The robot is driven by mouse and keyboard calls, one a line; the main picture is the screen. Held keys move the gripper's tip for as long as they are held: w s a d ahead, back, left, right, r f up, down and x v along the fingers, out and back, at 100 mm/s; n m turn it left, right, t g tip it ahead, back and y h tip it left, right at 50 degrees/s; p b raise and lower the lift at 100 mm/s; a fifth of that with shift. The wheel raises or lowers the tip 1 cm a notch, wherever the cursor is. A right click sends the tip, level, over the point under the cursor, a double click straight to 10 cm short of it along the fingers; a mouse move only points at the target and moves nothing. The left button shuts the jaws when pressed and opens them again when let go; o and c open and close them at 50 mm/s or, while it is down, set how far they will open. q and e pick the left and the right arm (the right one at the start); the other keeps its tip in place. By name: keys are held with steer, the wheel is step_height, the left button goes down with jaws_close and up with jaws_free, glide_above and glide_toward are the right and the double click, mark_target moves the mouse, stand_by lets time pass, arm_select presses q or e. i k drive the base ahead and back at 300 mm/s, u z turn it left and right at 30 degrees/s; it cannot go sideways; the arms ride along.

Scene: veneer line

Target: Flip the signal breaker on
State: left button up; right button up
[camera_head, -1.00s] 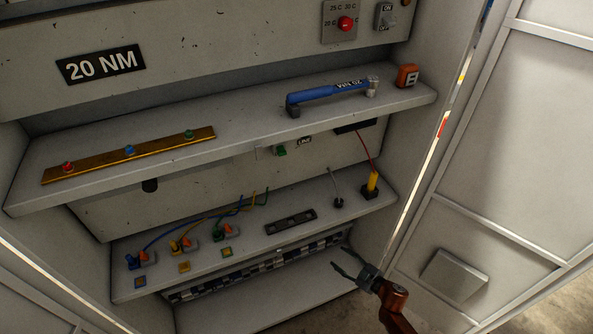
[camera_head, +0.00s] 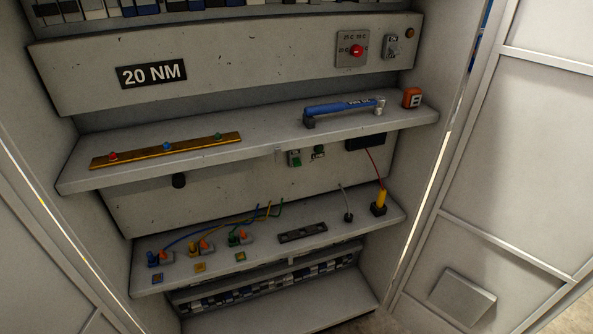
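No breaker in view has a label I can read as "signal". A small switch with a green face (camera_head: 295,159) is on the panel between the two shelves, with a small dark fitting (camera_head: 319,152) to its right. An ON/OFF toggle switch (camera_head: 393,46) is on the upper panel at the right. A row of white, blue and dark modules (camera_head: 150,7) is cut off by the top edge. A similar row (camera_head: 270,287) sits under the lower shelf. The position of their levers is too small to tell. Neither gripper is in view.
The lower shelf (camera_head: 330,236) bears wired connectors (camera_head: 195,247) and a yellow probe (camera_head: 381,199). A cabinet door (camera_head: 500,170) stands at the right.

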mark_target(296, 162)
steer(key=z, duration=0.75)
steer(key=i, duration=0.5)
steer(key=u, duration=0.9)
